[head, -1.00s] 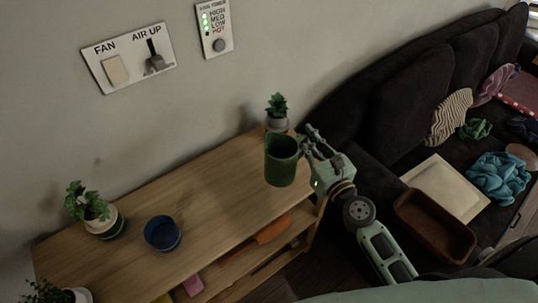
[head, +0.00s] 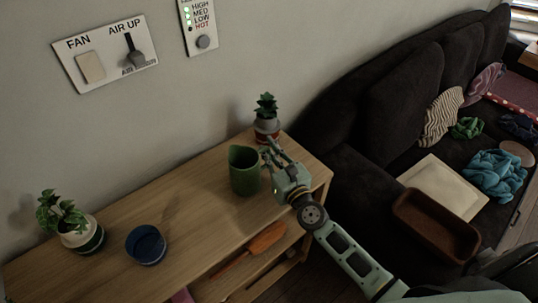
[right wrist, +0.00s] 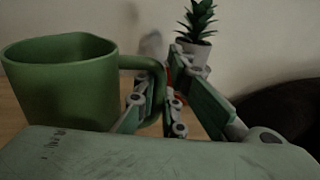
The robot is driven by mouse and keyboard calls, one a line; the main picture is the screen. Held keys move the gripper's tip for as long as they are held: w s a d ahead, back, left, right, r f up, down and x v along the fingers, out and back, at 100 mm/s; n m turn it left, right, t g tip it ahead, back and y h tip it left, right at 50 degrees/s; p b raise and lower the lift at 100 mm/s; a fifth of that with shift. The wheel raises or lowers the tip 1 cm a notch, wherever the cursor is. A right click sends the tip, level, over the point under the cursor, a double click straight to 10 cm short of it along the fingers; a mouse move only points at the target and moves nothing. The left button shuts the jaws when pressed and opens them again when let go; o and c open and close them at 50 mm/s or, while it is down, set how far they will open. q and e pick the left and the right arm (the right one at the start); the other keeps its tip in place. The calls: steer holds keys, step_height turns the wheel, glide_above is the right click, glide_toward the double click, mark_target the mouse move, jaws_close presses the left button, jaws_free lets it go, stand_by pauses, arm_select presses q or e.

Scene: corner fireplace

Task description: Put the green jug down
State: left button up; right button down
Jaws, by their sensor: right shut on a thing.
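The green jug (head: 244,172) is upright at the right part of the wooden shelf unit's top (head: 195,205). Its base looks at or very near the wood; I cannot tell if it touches. My right gripper (head: 269,155) is at the jug's right side, shut on its handle. In the right wrist view the jug (right wrist: 60,85) fills the left side, and its handle (right wrist: 150,66) runs down between the fingers of the gripper (right wrist: 163,92). The jug's base is hidden there by my own wrist. My left gripper is not in view.
A potted succulent (head: 266,120) stands just behind the jug, near the wall. A blue bowl (head: 146,246) and a larger potted plant (head: 80,234) are farther left on the top. Bare wood lies between bowl and jug. A dark sofa (head: 400,110) is at the right.

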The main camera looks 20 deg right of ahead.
steer(key=shift+r, duration=0.15)
steer(key=c, duration=1.8)
jaws_free()
steer(key=shift+f, duration=0.2)
steer(key=shift+c, duration=0.2)
steer(key=shift+r, duration=0.3)
steer(key=s, duration=0.3)
steer(key=s+d+b, duration=0.1)
steer(key=s, duration=0.3)
steer(key=s+b, duration=0.1)
steer(key=s, duration=0.3)
steer(key=shift+d+f, duration=0.15)
steer(key=shift+f, duration=0.15)
steer(key=shift+s+d+r+b, duration=0.1)
steer(key=shift+s+r+b, duration=0.15)
steer(key=shift+s, duration=0.3)
